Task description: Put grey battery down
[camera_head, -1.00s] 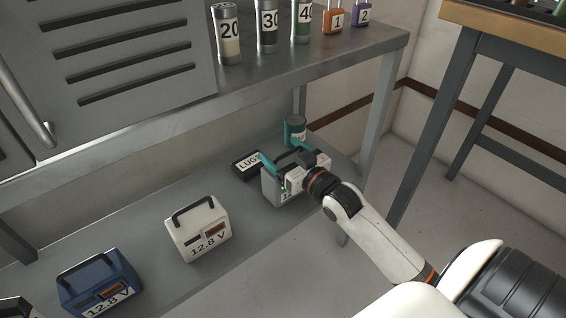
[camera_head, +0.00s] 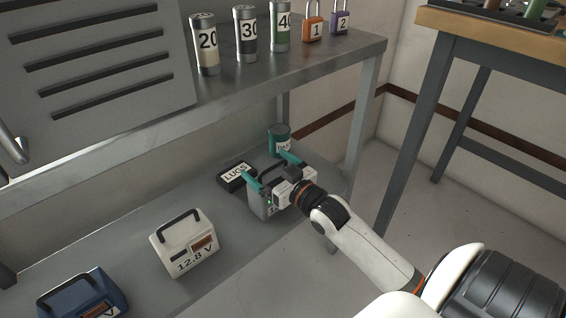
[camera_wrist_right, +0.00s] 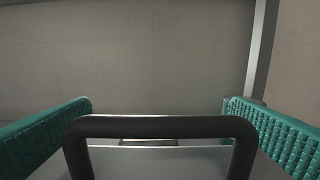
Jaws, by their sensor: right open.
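The grey battery (camera_head: 258,204) stands on the lower shelf (camera_head: 120,252), near its right end, partly hidden behind my right gripper. My right gripper (camera_head: 271,172) is open, its teal fingers spread on either side of the battery's top. In the right wrist view the battery's black handle (camera_wrist_right: 160,127) lies between the two teal fingers, with space on both sides. The battery's grey top (camera_wrist_right: 160,162) shows below the handle. My left gripper is in neither view.
A white battery (camera_head: 185,246) and a blue battery (camera_head: 82,296) stand to the left on the same shelf. The upper shelf edge (camera_head: 190,118) overhangs behind.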

